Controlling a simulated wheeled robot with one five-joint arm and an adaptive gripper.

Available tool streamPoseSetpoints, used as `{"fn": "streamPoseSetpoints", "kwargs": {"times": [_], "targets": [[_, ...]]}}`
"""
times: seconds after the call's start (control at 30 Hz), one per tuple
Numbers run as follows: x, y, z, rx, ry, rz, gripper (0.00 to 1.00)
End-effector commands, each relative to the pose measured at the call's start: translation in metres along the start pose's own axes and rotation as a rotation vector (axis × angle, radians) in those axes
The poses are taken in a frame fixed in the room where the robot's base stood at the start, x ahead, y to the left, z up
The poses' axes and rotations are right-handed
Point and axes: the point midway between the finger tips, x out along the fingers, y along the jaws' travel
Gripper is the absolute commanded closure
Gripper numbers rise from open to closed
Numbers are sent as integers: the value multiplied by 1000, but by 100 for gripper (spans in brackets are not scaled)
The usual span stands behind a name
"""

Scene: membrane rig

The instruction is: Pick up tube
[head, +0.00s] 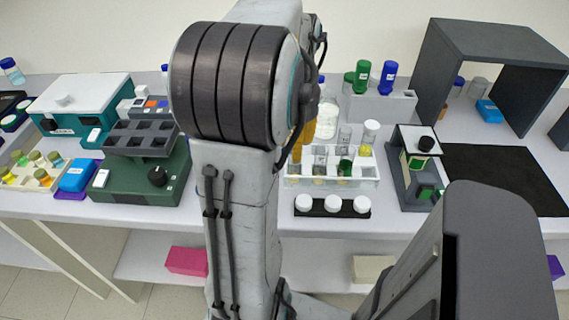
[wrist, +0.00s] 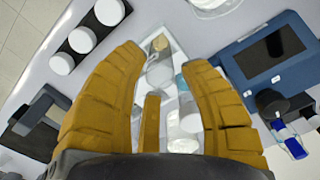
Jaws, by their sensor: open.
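A clear rack (head: 290,182) stands on the bench right of my arm in the head view and holds several tubes. One tube has a white cap and yellow liquid (head: 370,134), one is clear (head: 345,136), and one holds green liquid (head: 345,166). My gripper (wrist: 166,58) has yellow fingers, spread open, over the rack in the wrist view. A tube (wrist: 160,70) shows between the fingers; I cannot tell whether they touch it. In the head view only a bit of yellow finger (head: 309,131) shows; my arm hides the rest.
Three white-capped jars (head: 333,205) stand in a dark holder in front of the rack. A blue-capped bottle (head: 388,77) and a green-capped bottle (head: 362,75) stand behind it. A dark device (head: 416,165) is close on the right. The black mat (head: 500,175) is mostly clear.

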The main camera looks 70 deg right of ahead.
Motion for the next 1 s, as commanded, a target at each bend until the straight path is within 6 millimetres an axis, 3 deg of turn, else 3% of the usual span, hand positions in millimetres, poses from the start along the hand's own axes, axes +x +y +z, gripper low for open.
{"fn": "streamPoseSetpoints", "kwargs": {"times": [0.6, 1.0], "targets": [[64, 0, 0, 0, -3, 1, 60], [68, 0, 0, 0, -1, 0, 60]]}}
